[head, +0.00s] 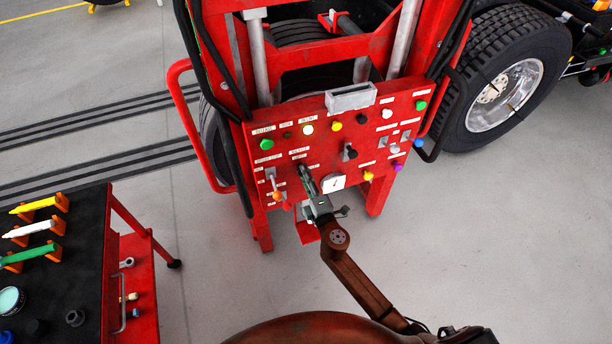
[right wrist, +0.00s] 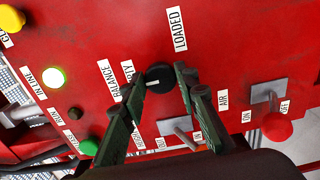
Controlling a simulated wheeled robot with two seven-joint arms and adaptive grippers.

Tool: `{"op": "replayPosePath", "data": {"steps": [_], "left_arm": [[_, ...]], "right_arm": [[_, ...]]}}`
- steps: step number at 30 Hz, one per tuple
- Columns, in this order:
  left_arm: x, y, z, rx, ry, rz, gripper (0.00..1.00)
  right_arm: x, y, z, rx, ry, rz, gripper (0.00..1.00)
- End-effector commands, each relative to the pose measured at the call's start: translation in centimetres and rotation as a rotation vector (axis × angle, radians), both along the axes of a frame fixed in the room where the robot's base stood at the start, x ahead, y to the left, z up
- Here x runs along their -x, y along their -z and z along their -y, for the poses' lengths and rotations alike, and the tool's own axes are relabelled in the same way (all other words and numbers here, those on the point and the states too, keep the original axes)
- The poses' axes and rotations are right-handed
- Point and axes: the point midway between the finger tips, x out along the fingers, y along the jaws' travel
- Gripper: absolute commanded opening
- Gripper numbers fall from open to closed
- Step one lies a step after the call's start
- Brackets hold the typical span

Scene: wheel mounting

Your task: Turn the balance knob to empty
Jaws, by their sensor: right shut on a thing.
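The black round balance knob (right wrist: 158,77) sits on the red control panel (head: 335,118). In the right wrist view it is between the labels LOADED (right wrist: 178,30) and one partly hidden label ending in TY (right wrist: 128,72), with the BALANCE label (right wrist: 109,80) beside that. A small pale mark shows on the knob's lower left side. My right gripper (head: 305,172) is at the panel, its fingers (right wrist: 160,80) closed around the knob from both sides. In the head view the fingers mostly hide the knob. My left gripper is out of view.
A lever with a red ball (right wrist: 276,126) stands near the AIR label. A black-topped red cart (head: 85,240) stands at lower left, and a truck wheel (head: 508,85) at upper right.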

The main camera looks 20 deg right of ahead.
Motion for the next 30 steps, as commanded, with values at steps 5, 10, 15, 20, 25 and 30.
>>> {"op": "replayPosePath", "data": {"steps": [5,10,15,20,25,30], "left_arm": [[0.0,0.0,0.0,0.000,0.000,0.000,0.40],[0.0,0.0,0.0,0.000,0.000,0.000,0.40],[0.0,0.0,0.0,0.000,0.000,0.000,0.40],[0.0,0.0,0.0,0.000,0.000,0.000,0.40],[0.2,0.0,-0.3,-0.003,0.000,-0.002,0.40],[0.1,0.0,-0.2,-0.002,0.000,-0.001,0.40]], "right_arm": [[0.0,0.0,-0.1,0.002,-0.002,0.000,0.04],[0.0,0.0,-0.1,0.002,-0.002,0.000,0.36],[0.0,0.0,0.0,0.001,-0.001,0.000,0.46],[0.0,0.0,0.0,0.000,0.000,0.000,0.46],[0.5,0.1,0.0,0.000,0.000,-0.001,0.46],[3.0,0.2,0.1,0.000,0.000,-0.003,0.46]]}}
